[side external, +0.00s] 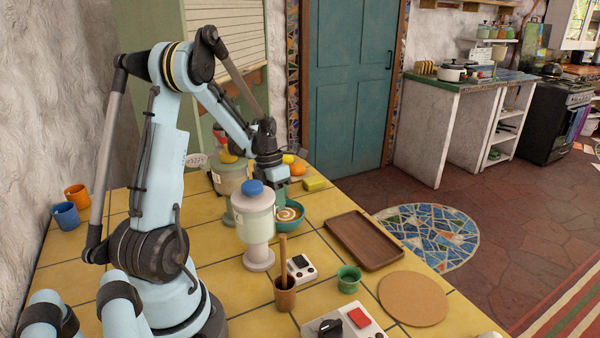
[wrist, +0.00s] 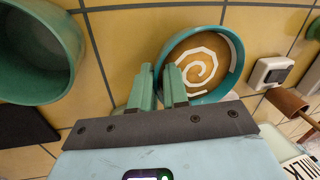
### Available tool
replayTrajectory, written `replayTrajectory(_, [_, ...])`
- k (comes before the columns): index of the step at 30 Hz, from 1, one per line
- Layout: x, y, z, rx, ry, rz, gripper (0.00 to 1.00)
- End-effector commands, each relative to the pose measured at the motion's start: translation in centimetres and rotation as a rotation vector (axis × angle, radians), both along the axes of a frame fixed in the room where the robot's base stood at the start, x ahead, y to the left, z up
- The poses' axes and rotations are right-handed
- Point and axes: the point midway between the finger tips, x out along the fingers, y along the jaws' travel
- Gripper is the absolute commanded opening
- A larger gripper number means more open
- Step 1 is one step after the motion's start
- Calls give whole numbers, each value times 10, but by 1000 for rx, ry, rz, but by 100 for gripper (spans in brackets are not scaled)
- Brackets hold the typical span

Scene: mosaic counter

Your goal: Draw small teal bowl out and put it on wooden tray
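The small teal bowl (side external: 298,224) stands on the yellow tiled counter, with a white spiral on its brown inside. In the wrist view the bowl (wrist: 237,70) is upper middle. My gripper (wrist: 158,68) is low at its left side, one finger over the inside and one outside, with the rim passing between them. A narrow gap shows between the fingers; whether they press on the wall is unclear. In the side view my gripper (side external: 282,194) is partly hidden behind the bowl and blender. The wooden tray (side external: 350,243) lies empty to the right.
A blue-lidded blender-like jar (side external: 254,215) stands just in front of the bowl. A larger teal vessel (wrist: 68,50) is left of my gripper in the wrist view. A yellow sponge (side external: 315,184) lies behind; a green cup (side external: 348,280) and round cork mat (side external: 412,299) lie in front of the tray.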

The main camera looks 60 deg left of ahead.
Motion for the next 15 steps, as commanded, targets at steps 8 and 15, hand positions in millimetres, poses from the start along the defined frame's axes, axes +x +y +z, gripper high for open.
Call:
replayTrajectory(8, [1, 0, 0, 1, -1, 0, 0])
replayTrajectory(15, [10, 1, -1, 4, -3, -1, 0])
